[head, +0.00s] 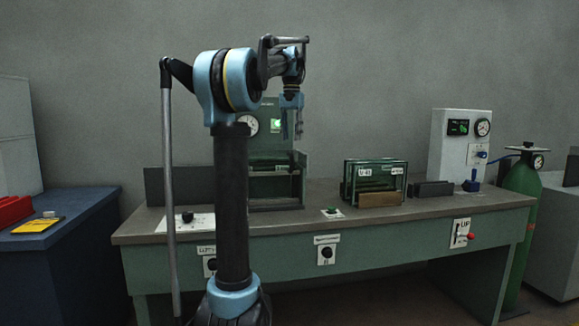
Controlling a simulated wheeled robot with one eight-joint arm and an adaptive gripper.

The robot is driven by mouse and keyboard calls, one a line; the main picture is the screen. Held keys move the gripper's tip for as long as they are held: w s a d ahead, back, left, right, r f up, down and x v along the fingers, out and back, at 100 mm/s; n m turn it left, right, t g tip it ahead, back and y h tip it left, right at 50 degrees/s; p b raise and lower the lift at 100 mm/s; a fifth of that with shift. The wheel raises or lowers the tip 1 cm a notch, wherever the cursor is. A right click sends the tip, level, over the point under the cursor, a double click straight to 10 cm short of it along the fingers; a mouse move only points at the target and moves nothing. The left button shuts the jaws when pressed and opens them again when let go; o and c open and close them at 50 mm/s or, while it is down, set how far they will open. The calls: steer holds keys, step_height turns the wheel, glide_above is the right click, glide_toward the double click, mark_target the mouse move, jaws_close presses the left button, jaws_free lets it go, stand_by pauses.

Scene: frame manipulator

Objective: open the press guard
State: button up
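A green press (248,145) with a round gauge and a small lit display stands at the back of the bench, partly hidden behind my arm. Its lower front has a framed opening (275,186); I cannot make out for certain which part is the guard or whether it is closed. My gripper (292,131) hangs pointing down in front of the press's right side, above the bench. Its two thin fingers look apart with nothing between them. From this view I cannot tell its distance to the press, and I see no contact.
The bench (325,212) carries a clear-sided, green-framed box (384,172), a wooden block (380,199), a dark block (433,189) and a white gauge panel (450,140). A green gas cylinder (522,195) stands at right. A dark blue cabinet (60,245) stands left.

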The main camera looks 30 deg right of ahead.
mark_target(291, 163)
step_height(291, 163, down, 12)
stand_by(0.5)
steer(key=shift+c, duration=0.4)
jaws_close()
